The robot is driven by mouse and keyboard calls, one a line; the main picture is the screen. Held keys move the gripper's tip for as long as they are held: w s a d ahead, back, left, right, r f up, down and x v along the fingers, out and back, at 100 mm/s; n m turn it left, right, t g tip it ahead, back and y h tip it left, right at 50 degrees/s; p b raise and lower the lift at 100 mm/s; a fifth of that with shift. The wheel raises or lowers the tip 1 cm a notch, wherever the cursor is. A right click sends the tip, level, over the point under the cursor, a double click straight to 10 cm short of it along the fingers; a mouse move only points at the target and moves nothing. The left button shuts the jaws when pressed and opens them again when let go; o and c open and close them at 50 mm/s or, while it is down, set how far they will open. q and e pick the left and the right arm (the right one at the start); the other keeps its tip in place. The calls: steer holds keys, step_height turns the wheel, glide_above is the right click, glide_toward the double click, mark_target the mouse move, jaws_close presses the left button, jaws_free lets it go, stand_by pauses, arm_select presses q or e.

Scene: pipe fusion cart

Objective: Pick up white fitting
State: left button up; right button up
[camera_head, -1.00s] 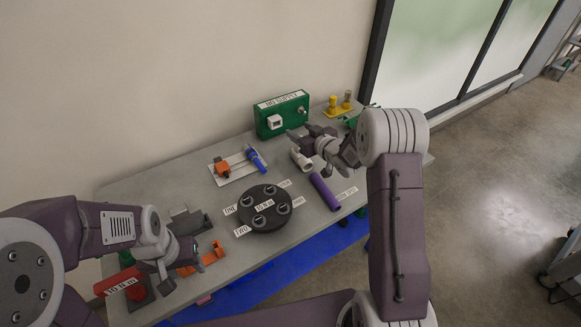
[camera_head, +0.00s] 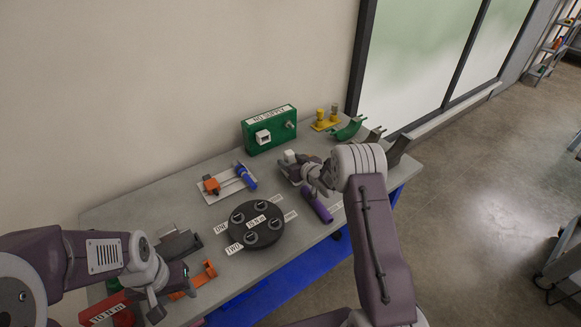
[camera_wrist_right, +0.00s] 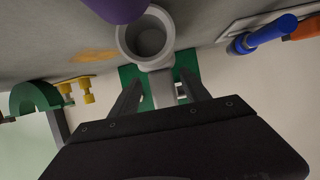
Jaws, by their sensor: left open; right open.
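The white fitting (camera_head: 290,156) stands on the table below the green supply box, partly hidden by my right gripper (camera_head: 287,170). In the right wrist view, the fitting (camera_wrist_right: 150,38) shows a round open mouth, and its narrower stem reaches down between the two fingers of my right gripper (camera_wrist_right: 160,85). Those fingers are apart, one on each side of the stem; whether they touch it I cannot tell. My left gripper (camera_head: 162,302) is open and empty near the front left of the table, away from the fitting.
A purple pipe (camera_head: 317,206) lies close to my right gripper. The green supply box (camera_head: 268,131) stands behind it. A dark round turntable (camera_head: 256,224), a blue and orange clamp piece (camera_head: 243,177), yellow parts (camera_head: 325,121) and a red block (camera_head: 107,313) are also on the table (camera_head: 190,207).

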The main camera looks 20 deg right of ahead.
mark_target(286, 159)
steer(key=x, duration=0.2)
steer(key=shift+w+a, duration=0.2)
steer(key=shift+a, duration=0.15)
steer(key=shift+w+f, duration=0.2)
steer(key=shift+w, duration=0.05)
steer(key=c, duration=0.4)
steer(key=shift+r, duration=0.1)
jaws_close()
steer(key=shift+r, duration=0.1)
step_height(286, 159, up, 18)
steer(key=p, duration=0.2)
